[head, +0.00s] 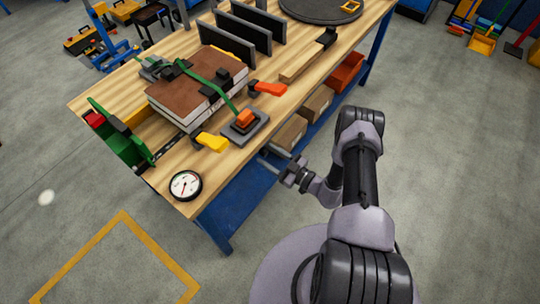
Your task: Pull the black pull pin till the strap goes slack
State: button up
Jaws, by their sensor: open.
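A green strap (213,86) runs over a sandwich panel (197,88) with a brown top and pale edges, lying on the workbench (232,171). The strap looks taut. Its right end reaches a grey base plate (258,129) carrying an orange block (245,117). A small black part (223,76) sits on the panel near the strap; I cannot tell whether it is the pull pin. My gripper (270,159) is open and empty, beside the bench's front edge and below the top, apart from the strap and plate.
An orange-handled clamp (268,88) and a yellow-handled clamp (212,141) flank the plate. A round gauge (186,185) sits at the front corner. Dark upright plates (245,28) stand behind. Boxes (290,133) fill the shelf below. The floor in front is clear.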

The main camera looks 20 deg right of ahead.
jog(key=p+v, duration=0.1)
jog(key=v, duration=1.6)
jog(key=shift+s+p, duration=0.25)
jog(key=shift+p, duration=0.05)
jog(key=shift+d, duration=0.1)
